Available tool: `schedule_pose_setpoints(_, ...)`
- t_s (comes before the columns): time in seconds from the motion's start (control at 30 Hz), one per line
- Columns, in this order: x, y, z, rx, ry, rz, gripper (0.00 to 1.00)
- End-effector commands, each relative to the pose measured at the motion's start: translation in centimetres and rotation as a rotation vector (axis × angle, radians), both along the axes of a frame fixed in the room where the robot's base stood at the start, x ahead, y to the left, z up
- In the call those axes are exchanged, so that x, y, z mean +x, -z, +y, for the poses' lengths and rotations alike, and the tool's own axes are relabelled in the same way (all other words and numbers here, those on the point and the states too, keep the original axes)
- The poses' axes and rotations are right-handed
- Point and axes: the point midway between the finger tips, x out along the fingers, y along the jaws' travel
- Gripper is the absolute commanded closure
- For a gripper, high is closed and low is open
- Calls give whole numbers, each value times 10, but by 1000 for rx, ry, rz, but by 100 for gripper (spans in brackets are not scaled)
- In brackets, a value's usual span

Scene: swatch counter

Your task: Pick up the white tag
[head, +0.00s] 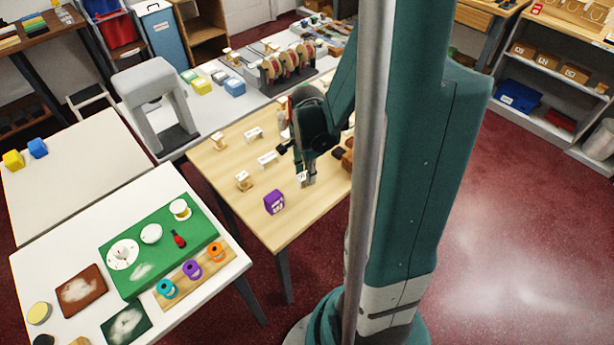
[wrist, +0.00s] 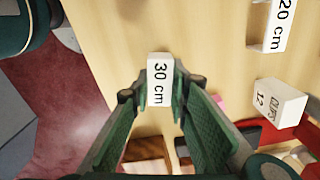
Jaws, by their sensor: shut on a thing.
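A white tag (wrist: 159,84) marked "30 cm" stands between my gripper's fingers in the wrist view. My gripper (wrist: 160,92) is shut on it, with a green-padded finger at each side. In the head view, the white tag (head: 301,178) shows partly at the fingertips of my gripper (head: 307,176), low over the wooden table (head: 283,232). I cannot tell whether it still touches the tabletop. Another white tag (wrist: 283,22), marked "20 cm", stands apart to the upper right in the wrist view.
A purple bag-like item (head: 274,202) stands near the table's front edge. More white labelled pieces (head: 267,158) stand left of my gripper. A white box (wrist: 280,103) and a red item (wrist: 268,135) are at the right in the wrist view. The table's front corner is clear.

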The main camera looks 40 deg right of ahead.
Motion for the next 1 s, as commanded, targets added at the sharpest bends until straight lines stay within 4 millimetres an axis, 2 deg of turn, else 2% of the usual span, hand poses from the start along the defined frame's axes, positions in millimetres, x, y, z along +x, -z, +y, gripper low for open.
schedule_pose_setpoints(0.6,0,-71,0,0,0,0,88)
schedule_pose_setpoints(0.8,0,-82,0,0,0,0,88)
schedule_pose_setpoints(1.0,0,-85,0,0,0,0,88)
